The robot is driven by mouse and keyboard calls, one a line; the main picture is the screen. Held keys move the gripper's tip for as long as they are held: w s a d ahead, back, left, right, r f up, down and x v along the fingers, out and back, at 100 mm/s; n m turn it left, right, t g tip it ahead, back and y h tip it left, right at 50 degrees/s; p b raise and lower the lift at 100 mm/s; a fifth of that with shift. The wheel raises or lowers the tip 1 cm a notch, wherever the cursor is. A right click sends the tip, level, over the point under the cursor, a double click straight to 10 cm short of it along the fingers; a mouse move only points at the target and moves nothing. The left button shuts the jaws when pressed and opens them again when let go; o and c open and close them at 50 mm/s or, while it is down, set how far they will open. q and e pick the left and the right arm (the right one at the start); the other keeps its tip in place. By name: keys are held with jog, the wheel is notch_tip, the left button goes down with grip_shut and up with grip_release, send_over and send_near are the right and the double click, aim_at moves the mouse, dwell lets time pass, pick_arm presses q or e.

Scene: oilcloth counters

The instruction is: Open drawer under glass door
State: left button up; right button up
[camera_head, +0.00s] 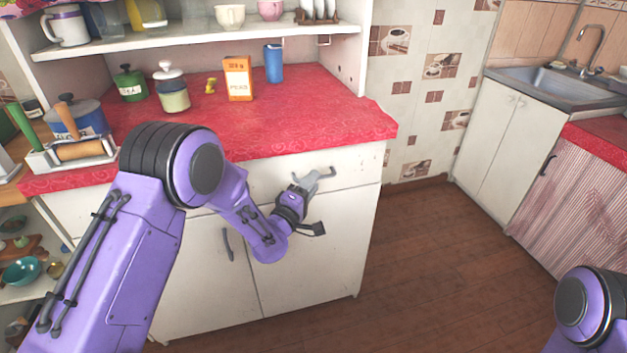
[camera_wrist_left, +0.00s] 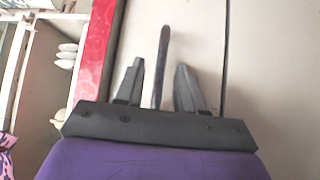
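A white drawer front (camera_head: 354,168) sits just below the red countertop, and it looks shut. No glass door is clearly seen. My left gripper (camera_head: 316,179) is at the drawer's handle, close to the white front. In the left wrist view my left gripper (camera_wrist_left: 158,78) has its two dark fingers apart. The dark bar handle (camera_wrist_left: 162,50) shows between the fingers, with a gap on each side. In the head view the fingers and handle overlap, so contact is hard to tell. My right gripper is out of view; only part of my right arm shows at the lower right.
Below the drawer are white cupboard doors with a dark handle (camera_head: 229,244). Wooden floor (camera_head: 430,260) is clear to the right, before the sink (camera_head: 560,85).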

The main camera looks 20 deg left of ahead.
pick_arm(q)
jog(key=shift+x, duration=0.75)
grip_shut()
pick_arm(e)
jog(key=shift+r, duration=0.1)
pick_arm(q)
jog(key=shift+f, duration=0.1)
